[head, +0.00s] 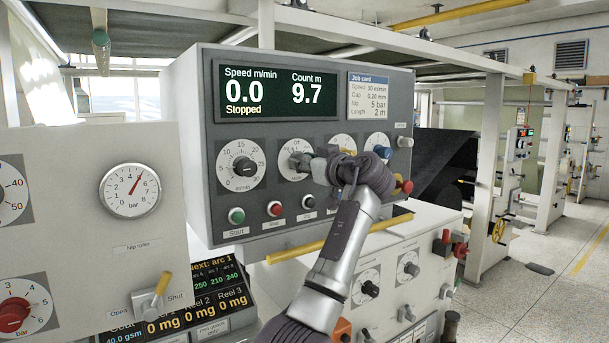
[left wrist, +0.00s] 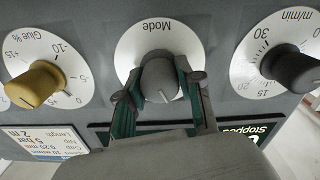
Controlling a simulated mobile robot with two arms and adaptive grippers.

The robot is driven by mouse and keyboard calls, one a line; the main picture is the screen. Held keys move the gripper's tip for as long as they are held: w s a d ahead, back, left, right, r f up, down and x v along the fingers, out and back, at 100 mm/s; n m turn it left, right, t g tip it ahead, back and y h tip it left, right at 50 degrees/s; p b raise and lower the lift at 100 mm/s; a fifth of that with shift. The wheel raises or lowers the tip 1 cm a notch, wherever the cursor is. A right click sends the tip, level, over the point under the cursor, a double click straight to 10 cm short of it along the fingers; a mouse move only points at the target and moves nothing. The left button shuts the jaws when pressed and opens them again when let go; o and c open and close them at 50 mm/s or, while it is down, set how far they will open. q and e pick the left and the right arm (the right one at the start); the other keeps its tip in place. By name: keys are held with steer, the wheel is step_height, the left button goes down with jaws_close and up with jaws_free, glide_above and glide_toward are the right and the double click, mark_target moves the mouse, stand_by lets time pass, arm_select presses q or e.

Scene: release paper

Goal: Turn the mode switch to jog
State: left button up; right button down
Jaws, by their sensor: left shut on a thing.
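The mode switch (head: 297,158) is a grey round knob on a white dial in the control panel, right of the black speed knob. My left gripper (head: 311,163) is at it and covers much of its dial in the head view. In the left wrist view, which is upside down, the mode knob (left wrist: 159,77) sits between the two fingers of my left gripper (left wrist: 158,86), which is shut on it. A white mark on the knob points toward the bottom of that view. The jog label cannot be made out. My right gripper is not in view.
The black speed knob (left wrist: 292,68) and the yellow glue knob (left wrist: 36,84) flank the mode dial. The display (head: 262,92) above reads Stopped. Green start (head: 236,215) and red stop (head: 274,209) buttons sit below. A yellow bar (head: 340,237) runs under the panel.

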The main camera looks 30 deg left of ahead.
arm_select(q)
steer(key=shift+n+b, duration=0.6)
steer(key=shift+n, duration=0.6)
steer(key=shift+n+b, duration=0.35)
steer(key=shift+n, duration=0.55)
steer(key=o, duration=1.2)
steer(key=shift+d, duration=0.1)
steer(key=v, duration=1.2)
steer(key=shift+s, duration=0.1)
